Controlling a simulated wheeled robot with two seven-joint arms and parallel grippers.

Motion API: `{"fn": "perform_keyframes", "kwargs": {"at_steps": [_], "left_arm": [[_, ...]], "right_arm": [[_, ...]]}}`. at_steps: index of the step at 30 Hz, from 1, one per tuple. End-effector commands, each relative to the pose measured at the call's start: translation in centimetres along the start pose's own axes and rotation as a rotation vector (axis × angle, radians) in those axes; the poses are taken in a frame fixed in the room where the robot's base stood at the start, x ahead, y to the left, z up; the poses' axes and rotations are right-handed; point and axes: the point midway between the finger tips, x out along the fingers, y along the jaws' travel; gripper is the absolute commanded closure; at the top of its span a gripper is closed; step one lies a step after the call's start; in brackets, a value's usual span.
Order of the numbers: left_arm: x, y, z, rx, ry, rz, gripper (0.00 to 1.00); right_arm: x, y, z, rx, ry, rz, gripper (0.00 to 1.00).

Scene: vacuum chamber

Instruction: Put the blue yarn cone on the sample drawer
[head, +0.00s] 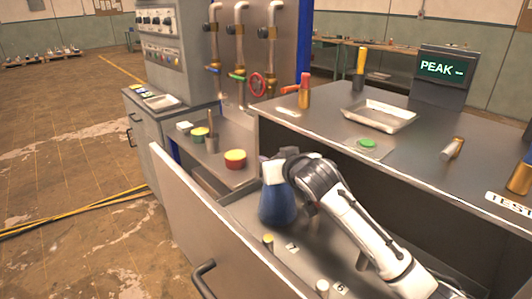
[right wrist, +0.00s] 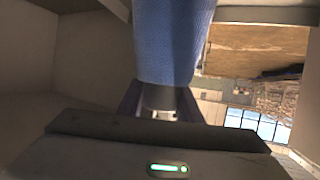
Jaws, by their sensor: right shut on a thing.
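The blue yarn cone (head: 277,206) is upright, wide end down, inside the outline of the open sample drawer (head: 222,240). I cannot tell whether its base touches the drawer's floor. My right gripper (head: 275,167) is shut on the cone's narrow top, with the arm reaching in from the lower right. In the right wrist view the blue cone (right wrist: 172,42) runs up from between the fingers (right wrist: 160,102), which hide part of its tip. My left gripper is not in view.
The drawer's tall front panel with a dark handle (head: 203,278) stands at its left. Small pegs (head: 268,241) and numbered labels are on the drawer floor near the cone. A red-and-yellow round container (head: 235,159) sits behind; a counter with a metal tray (head: 380,115) rises at right.

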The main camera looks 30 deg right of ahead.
Motion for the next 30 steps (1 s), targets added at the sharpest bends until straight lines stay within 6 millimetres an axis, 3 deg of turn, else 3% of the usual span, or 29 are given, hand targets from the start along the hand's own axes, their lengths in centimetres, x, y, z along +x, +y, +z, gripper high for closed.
{"fn": "perform_keyframes", "kwargs": {"at_steps": [4, 21, 30], "left_arm": [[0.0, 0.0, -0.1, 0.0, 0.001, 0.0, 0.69], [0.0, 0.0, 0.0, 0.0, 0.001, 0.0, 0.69], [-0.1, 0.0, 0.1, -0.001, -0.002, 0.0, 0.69]], "right_arm": [[1.9, 0.0, -1.1, 0.0, 0.005, 0.001, 1.0], [5.8, 0.0, -2.6, 0.001, 0.004, 0.0, 1.0], [6.3, 0.0, -1.5, -0.001, 0.004, 0.0, 1.0]]}}
